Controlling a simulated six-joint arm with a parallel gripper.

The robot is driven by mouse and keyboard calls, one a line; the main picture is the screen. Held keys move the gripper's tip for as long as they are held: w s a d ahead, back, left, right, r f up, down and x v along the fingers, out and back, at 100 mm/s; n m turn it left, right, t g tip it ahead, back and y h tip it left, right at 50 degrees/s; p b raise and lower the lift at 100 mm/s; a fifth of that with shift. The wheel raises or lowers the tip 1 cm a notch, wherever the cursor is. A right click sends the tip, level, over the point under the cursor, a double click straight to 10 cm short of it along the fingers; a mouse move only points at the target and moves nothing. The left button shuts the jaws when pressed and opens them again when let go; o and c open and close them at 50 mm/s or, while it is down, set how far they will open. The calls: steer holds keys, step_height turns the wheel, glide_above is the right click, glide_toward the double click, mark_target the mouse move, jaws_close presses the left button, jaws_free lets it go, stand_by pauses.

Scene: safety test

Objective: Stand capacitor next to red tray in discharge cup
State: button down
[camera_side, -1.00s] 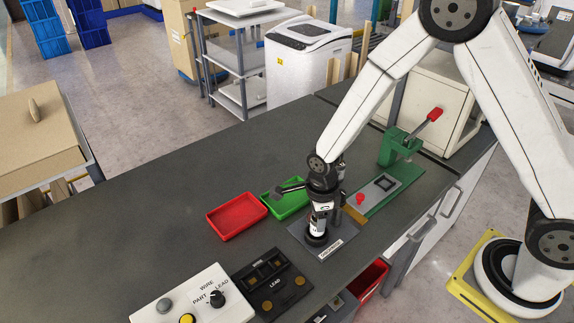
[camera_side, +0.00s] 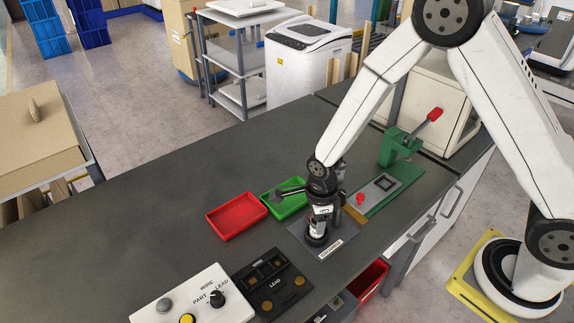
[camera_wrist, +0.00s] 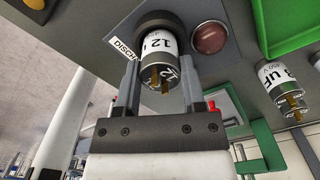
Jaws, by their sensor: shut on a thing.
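A capacitor with a white label and dark body (camera_wrist: 162,58) is between the two fingers of my gripper (camera_wrist: 160,82). Its two brass terminals point toward the wrist camera. Its far end sits within the dark round rim of the discharge cup (camera_wrist: 168,20); how deep it sits cannot be told. In the side view my gripper (camera_side: 319,222) is shut on this capacitor, upright at the discharge cup (camera_side: 315,241) on its grey plate. The red tray (camera_side: 237,231) lies to the left, apart from the gripper. A second labelled capacitor (camera_wrist: 283,85) stands near the green tray in the wrist view.
The green tray (camera_side: 289,211) lies just behind and left of the cup. A green press (camera_side: 396,147) with a red handle stands to the right. A black lead fixture (camera_side: 271,285) and a white control box (camera_side: 190,300) are in front. The left bench is clear.

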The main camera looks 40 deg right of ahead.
mark_target(328, 231)
steer(key=shift+f, duration=0.15)
jaws_free()
stand_by(0.4)
steer(key=shift+r, duration=3.5)
steer(key=s+d+r+n+t, duration=0.1)
steer(key=s+d+r+n, duration=0.2)
steer(key=n, duration=0.9)
steer(key=s+d+r+n+t, duration=0.1)
steer(key=s+d+r+n, duration=0.3)
steer(key=n, duration=0.8)
steer(key=shift+s+d+t, duration=0.3)
steer(key=shift+s+d, duration=0.2)
steer(key=shift+s, duration=0.45)
